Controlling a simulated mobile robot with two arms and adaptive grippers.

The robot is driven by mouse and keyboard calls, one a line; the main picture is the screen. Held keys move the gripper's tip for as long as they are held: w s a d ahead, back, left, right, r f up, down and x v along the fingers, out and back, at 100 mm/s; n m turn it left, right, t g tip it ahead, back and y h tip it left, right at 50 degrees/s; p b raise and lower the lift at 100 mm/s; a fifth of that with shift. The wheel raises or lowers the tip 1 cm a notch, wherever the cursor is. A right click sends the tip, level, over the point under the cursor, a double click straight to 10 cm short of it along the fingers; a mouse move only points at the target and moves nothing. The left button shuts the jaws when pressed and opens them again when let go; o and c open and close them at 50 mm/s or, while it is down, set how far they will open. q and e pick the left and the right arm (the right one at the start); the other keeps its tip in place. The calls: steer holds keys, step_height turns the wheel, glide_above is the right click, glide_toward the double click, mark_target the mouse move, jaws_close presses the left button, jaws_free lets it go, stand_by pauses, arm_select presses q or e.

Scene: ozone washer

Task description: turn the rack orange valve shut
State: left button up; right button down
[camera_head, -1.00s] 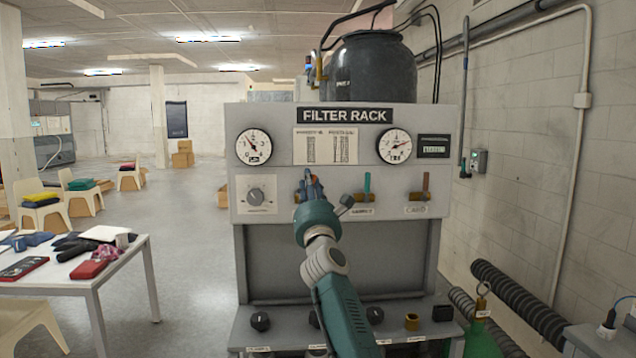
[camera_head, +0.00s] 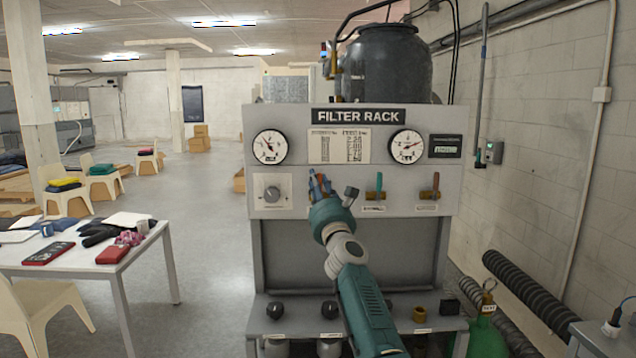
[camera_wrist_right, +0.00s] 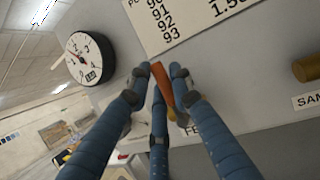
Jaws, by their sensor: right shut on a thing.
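My right gripper (camera_head: 320,186) reaches up to the left end of the valve row on the filter rack (camera_head: 256,122). In the right wrist view its blue fingers (camera_wrist_right: 161,82) are closed around an orange valve handle (camera_wrist_right: 162,86), which looks tilted there. The fingers hide much of this valve in the head view. To its right are a valve with an upright green handle (camera_head: 379,182) and one with an upright orange-brown handle (camera_head: 436,181). My left gripper is not in view.
Two gauges, the left (camera_head: 270,147) and the right (camera_head: 406,146), sit above the valves. A dial (camera_head: 272,193) is left of my gripper.

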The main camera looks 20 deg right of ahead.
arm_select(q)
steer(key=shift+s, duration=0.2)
arm_select(e)
steer(key=shift+f, duration=0.1)
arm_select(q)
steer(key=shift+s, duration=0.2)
arm_select(e)
steer(key=c, duration=1.5)
jaws_free()
steer(key=shift+w, duration=0.1)
steer(key=shift+d, duration=0.1)
steer(key=shift+s+d+r, duration=0.15)
steer(key=shift+s+r, duration=0.2)
steer(key=shift+s, duration=0.05)
steer(key=shift+s+f, duration=0.15)
steer(key=shift+s, duration=0.25)
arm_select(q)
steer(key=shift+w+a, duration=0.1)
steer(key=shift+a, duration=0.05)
arm_select(e)
steer(key=v, duration=0.4)
steer(key=f+v, duration=0.1)
steer(key=v, duration=0.1)
steer(key=shift+w+a, duration=0.1)
steer(key=shift+a, duration=0.2)
steer(key=shift+a, duration=0.1)
